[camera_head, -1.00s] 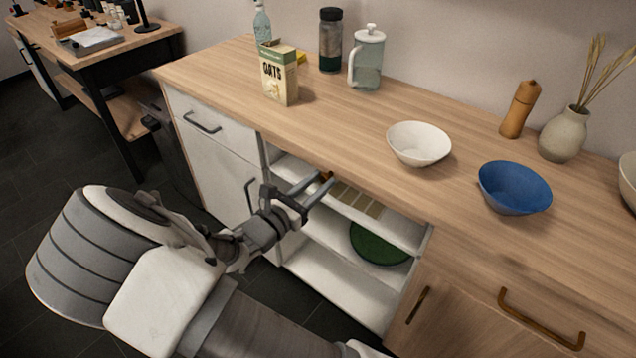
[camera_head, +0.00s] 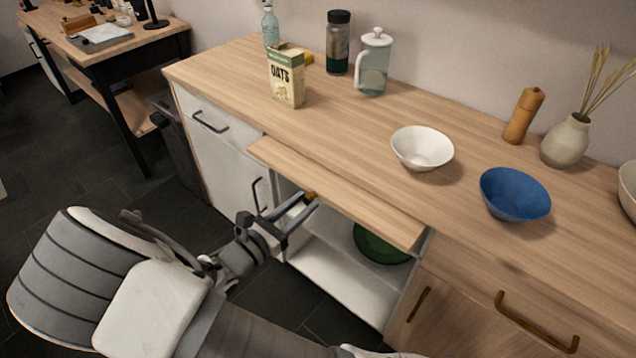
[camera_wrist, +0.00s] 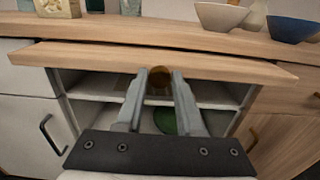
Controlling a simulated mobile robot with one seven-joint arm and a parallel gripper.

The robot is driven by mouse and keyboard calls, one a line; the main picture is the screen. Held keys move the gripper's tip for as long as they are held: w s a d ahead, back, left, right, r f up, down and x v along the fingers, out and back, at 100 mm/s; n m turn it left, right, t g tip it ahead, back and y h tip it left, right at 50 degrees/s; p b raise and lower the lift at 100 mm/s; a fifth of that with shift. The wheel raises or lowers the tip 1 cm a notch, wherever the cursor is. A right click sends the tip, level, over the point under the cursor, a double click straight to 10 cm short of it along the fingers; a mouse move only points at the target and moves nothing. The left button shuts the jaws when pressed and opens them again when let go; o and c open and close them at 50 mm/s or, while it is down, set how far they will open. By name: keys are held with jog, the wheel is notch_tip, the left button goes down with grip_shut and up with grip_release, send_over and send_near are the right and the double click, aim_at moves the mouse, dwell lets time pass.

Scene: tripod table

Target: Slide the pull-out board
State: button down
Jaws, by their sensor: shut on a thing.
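The pull-out board (camera_head: 350,202) is a light wooden panel sticking out from under the counter's front edge, above the open shelf bay. It also shows in the wrist view (camera_wrist: 225,69) as a long strip below the countertop. My gripper (camera_head: 306,200) is at the middle of the board's front edge. Its two fingers are shut on a small brass-coloured knob (camera_wrist: 158,77) there. The fingers partly hide the knob in both views.
The countertop (camera_head: 330,125) holds an oats box (camera_head: 287,79), a white bowl (camera_head: 422,148) and a blue bowl (camera_head: 514,194), all back from the board. Below are open white shelves with a green dish (camera_head: 382,245). A white cabinet door (camera_head: 222,165) with a dark handle stands left.

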jog(key=p+v, duration=0.2)
jog(key=v, duration=1.6)
jog(key=shift+f, duration=0.1)
jog(key=c, duration=0.6)
grip_release()
jog(key=shift+o, duration=0.2)
jog(key=p+v, duration=0.1)
jog(key=v, duration=1.6)
jog(key=shift+s+a, duration=0.1)
jog(key=shift+a, duration=0.05)
